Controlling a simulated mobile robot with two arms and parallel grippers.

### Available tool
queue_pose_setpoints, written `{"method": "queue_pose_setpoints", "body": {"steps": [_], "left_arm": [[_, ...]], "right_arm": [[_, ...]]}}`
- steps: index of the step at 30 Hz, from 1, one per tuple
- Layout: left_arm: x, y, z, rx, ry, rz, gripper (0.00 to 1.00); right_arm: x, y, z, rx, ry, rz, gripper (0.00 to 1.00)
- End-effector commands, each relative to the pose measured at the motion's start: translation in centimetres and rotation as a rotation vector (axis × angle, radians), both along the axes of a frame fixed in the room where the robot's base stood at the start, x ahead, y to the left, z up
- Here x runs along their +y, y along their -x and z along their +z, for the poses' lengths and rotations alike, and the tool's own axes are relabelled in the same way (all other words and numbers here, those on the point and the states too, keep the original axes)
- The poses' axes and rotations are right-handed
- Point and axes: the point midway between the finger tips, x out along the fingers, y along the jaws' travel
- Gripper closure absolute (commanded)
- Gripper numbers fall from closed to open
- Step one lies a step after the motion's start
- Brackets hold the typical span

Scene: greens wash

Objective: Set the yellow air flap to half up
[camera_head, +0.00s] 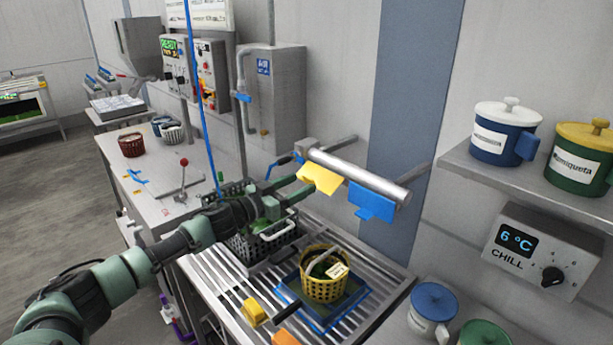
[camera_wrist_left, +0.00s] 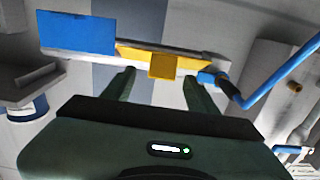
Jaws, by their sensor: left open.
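The yellow air flap (camera_head: 319,178) hangs from a grey horizontal pipe (camera_head: 358,174) on the wall and slants outward. In the left wrist view the yellow flap (camera_wrist_left: 160,63) shows ahead, with a lower tab between the fingers' lines. My left gripper (camera_head: 318,184) is at the yellow flap's near side; in the wrist view its two green fingers (camera_wrist_left: 160,84) are apart, with nothing clearly held. Whether a finger touches the flap I cannot tell. My right gripper is not in view.
A blue flap (camera_head: 371,201) hangs beside the yellow one. A blue hose lever (camera_head: 284,165) is at the pipe's left end. Below stand a black crate (camera_head: 262,252) and a yellow basket (camera_head: 325,288) on a slatted drain table. A shelf (camera_head: 520,185) with lidded mugs is at right.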

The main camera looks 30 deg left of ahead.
Motion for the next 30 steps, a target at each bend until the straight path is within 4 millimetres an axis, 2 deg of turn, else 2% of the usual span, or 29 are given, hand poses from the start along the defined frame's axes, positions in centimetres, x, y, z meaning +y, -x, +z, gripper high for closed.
{"method": "queue_pose_setpoints", "body": {"steps": [3, 6, 11, 16, 22, 23, 30], "left_arm": [[-0.6, -1.6, 0.2, -0.002, 0.002, 0.001, 0.42], [-0.8, -2.4, 0.1, -0.001, 0.001, 0.001, 0.42], [-0.9, -2.7, -0.1, 0.001, -0.001, 0.0, 0.42], [-0.9, -2.7, -0.1, 0.001, -0.001, 0.001, 0.42], [-0.9, -2.7, -0.1, 0.001, -0.001, 0.001, 0.97], [-0.9, -2.7, -0.1, 0.001, -0.001, 0.001, 1.0], [-0.9, -2.7, -0.1, 0.001, 0.0, 0.002, 1.0]], "right_arm": [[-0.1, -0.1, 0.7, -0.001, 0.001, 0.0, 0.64], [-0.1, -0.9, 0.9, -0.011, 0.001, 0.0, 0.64], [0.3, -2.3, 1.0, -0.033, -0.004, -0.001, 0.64], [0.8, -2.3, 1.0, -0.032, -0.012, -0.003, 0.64], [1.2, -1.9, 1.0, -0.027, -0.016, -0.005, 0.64], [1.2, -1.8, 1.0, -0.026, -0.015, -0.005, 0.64], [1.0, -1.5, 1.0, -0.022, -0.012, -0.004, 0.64]]}}
